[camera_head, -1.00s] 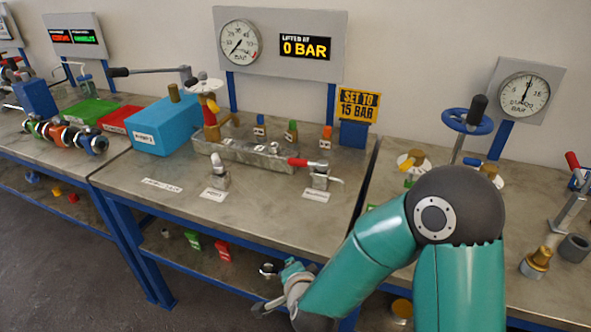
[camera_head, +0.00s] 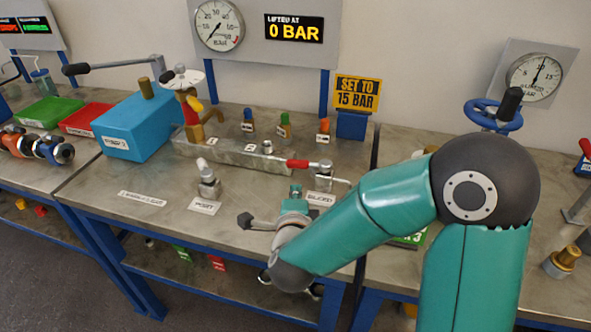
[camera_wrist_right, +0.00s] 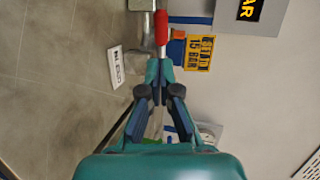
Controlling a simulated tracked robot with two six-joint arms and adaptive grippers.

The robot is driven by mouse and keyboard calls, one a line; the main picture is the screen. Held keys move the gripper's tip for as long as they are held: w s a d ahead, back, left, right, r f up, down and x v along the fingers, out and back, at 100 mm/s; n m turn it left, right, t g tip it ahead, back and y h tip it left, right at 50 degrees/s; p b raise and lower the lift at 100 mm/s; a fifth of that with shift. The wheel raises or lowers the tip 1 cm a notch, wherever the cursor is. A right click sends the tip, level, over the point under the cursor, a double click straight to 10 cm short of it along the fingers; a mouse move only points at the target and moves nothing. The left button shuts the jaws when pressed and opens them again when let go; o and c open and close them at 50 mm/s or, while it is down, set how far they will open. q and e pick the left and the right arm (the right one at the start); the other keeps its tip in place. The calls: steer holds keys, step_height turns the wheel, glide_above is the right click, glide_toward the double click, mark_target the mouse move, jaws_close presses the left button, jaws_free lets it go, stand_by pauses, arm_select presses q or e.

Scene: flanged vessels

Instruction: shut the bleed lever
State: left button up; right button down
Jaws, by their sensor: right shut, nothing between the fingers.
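The bleed lever has a red handle (camera_head: 302,163) and sits on a small metal valve (camera_head: 324,178) on the middle bench, behind the BLEED label (camera_head: 320,199). The handle points left, lying about level. My right gripper (camera_head: 296,188) is shut and empty, just in front of the lever and below its handle in the head view. In the right wrist view the closed fingertips (camera_wrist_right: 160,66) point at the red handle (camera_wrist_right: 161,28), with a small gap seeming to remain. My right forearm hides part of the bench. My left gripper is not in view.
The port fitting (camera_head: 208,180) stands left of the lever. The gauge board reads 0 BAR (camera_head: 294,28), and a yellow SET TO 15 BAR sign (camera_head: 357,92) stands behind right. The front bench surface is mostly clear.

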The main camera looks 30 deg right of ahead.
mark_target(293, 165)
steer(key=p+x, duration=0.2)
steer(key=x, duration=0.9)
steer(key=shift+p, duration=0.3)
steer(key=shift+f, duration=0.1)
steer(key=b, duration=0.1)
steer(key=w+b, duration=0.1)
steer(key=b, duration=0.1)
steer(key=shift+w+d+f, duration=0.2)
steer(key=shift+w+d, duration=0.05)
steer(key=shift+w+r+b, duration=0.25)
steer(key=shift+w+b, duration=0.1)
steer(key=shift+b, duration=0.2)
steer(key=shift+r, duration=0.1)
